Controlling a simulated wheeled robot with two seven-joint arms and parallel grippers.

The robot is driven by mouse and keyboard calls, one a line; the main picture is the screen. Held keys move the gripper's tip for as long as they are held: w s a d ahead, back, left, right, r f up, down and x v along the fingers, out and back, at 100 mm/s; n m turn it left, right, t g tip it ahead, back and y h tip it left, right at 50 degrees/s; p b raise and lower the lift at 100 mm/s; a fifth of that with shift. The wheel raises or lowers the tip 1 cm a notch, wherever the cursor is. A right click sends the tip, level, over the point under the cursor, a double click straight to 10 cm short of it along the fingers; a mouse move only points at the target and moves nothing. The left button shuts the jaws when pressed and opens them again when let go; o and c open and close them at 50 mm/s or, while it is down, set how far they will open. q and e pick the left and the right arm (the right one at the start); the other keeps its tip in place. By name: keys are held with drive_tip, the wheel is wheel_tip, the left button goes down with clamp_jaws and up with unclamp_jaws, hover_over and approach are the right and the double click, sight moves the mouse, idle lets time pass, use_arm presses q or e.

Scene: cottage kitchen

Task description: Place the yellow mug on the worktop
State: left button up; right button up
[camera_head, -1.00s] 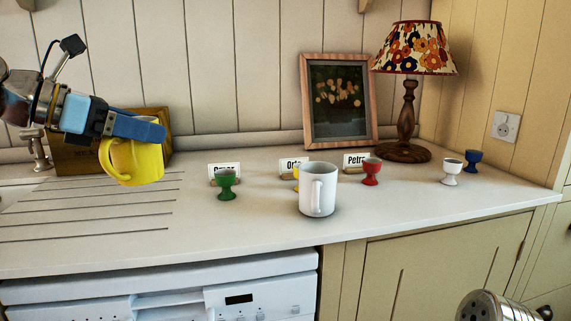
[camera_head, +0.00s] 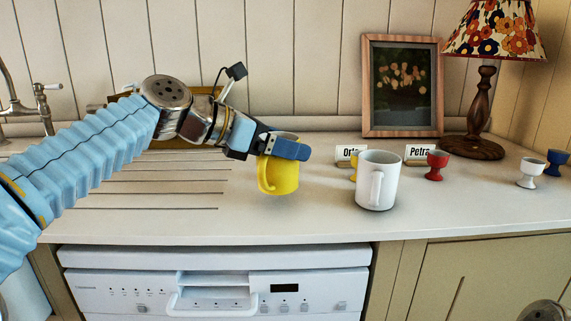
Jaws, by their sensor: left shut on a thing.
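The yellow mug (camera_head: 277,178) is upright in the grip of my left gripper (camera_head: 290,148), whose blue fingers are shut on its upper part. The mug is over the worktop (camera_head: 300,226), left of the white mug. My left arm reaches in from the left across the worktop. A small round part of my right arm (camera_head: 545,314) shows at the bottom right; its fingers are not in view.
A white mug (camera_head: 377,181) stands right of the yellow one. Behind it are name cards and a mostly hidden yellow egg cup. Red (camera_head: 436,165), white (camera_head: 531,172) and blue (camera_head: 556,162) egg cups stand further right, near a lamp (camera_head: 482,110) and picture (camera_head: 402,88). The front strip is clear.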

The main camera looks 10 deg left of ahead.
sight(284, 161)
use_arm(q)
drive_tip(key=shift+w+d+f+b, duration=0.15)
drive_tip(key=shift+f+b, duration=0.35)
drive_tip(key=shift+f, duration=1.25)
drive_tip(key=shift+f, duration=0.15)
drive_tip(key=o, duration=1)
drive_tip(key=shift+o, duration=0.2)
drive_tip(key=v, duration=1.2)
